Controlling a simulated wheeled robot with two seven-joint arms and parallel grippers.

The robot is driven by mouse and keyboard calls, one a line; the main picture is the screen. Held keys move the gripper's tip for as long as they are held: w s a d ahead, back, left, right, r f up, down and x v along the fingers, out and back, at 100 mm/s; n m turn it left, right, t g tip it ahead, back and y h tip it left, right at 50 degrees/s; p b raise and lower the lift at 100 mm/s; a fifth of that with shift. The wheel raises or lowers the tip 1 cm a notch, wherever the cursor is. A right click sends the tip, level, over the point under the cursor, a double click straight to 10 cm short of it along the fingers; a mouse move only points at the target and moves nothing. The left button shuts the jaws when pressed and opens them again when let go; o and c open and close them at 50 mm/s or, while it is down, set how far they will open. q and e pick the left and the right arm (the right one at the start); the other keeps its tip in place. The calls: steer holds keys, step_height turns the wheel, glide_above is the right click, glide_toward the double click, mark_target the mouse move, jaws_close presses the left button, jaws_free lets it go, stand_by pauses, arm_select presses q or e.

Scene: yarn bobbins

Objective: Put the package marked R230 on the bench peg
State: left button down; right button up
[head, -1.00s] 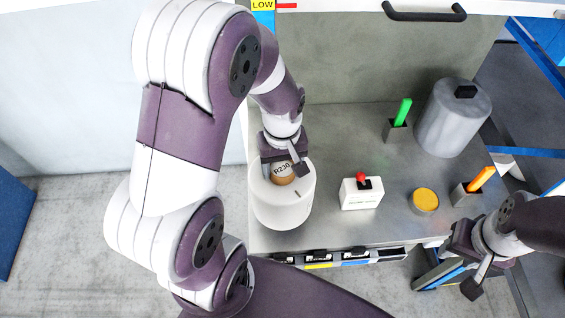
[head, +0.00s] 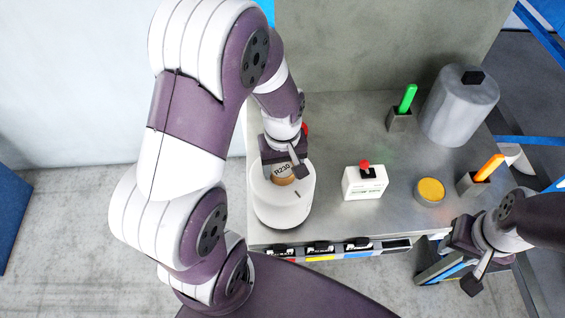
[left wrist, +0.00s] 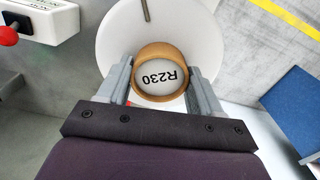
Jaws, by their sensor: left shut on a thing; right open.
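The package marked R230 (head: 268,208) is a white round bobbin with a brown core tube and a label reading R230 on its end. It also shows in the left wrist view (left wrist: 118,32). My left gripper (head: 284,168) is shut on the core tube, one finger on each side in the left wrist view (left wrist: 165,82). The package is at the bench's left front corner; I cannot tell whether it touches the bench. I cannot make out a bench peg. My right gripper (head: 474,270) is open and empty at the bench's right front.
A white box with a red knob (head: 364,182) stands right of the package. Beyond are a yellow disc (head: 430,190), green (head: 408,98) and orange (head: 489,168) sticks in holders, and a grey cylinder (head: 458,108). The grey bench (head: 335,125) is clear behind the white box.

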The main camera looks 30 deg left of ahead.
arm_select(q)
steer(key=shift+w+f, duration=0.1)
steer(key=shift+f, duration=0.5)
steer(key=shift+f+b, duration=0.2)
steer(key=shift+b, duration=0.2)
steer(key=shift+c, duration=0.6)
jaws_free()
steer(key=shift+s+f, duration=0.1)
steer(key=shift+s, duration=0.1)
step_height(320, 180, up, 13)
steer(key=shift+w+f+b, duration=0.1)
steer(key=shift+b, duration=0.55)
